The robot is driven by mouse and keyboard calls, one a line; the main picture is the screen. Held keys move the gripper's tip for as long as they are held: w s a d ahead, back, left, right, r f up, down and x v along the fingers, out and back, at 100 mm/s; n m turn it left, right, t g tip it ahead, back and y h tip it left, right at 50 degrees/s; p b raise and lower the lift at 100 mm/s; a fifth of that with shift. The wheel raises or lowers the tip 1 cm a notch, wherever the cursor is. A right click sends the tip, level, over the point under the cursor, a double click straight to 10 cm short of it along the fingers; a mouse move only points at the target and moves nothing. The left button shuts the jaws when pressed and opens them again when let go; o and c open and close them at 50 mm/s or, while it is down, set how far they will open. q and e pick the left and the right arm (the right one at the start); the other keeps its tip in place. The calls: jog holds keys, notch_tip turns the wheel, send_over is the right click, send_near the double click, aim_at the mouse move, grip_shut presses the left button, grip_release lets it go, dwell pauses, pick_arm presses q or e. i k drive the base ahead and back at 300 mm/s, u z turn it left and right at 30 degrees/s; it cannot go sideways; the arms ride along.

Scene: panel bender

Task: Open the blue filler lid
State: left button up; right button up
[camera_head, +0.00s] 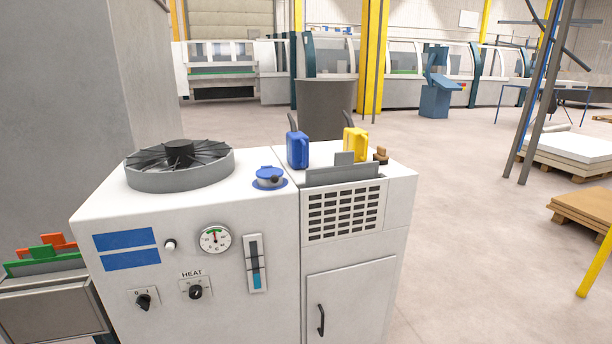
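The blue filler lid (269,172) sits on its round neck on top of the white machine cabinet (200,220), between the black fan and the blue jug. A small dark part shows at its right side. The lid looks closed, lying flat over the filler. A blue ring lies around its base on the cabinet top. Neither of my grippers shows in the head view, so I cannot see whether they are open or shut.
A round fan (180,165) stands left of the lid. A gauge (215,239) and knobs are on the front.

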aim_at(266, 172)
jog(key=z, duration=2.3)
jog(key=i, duration=0.6)
jog(key=u, duration=1.7)
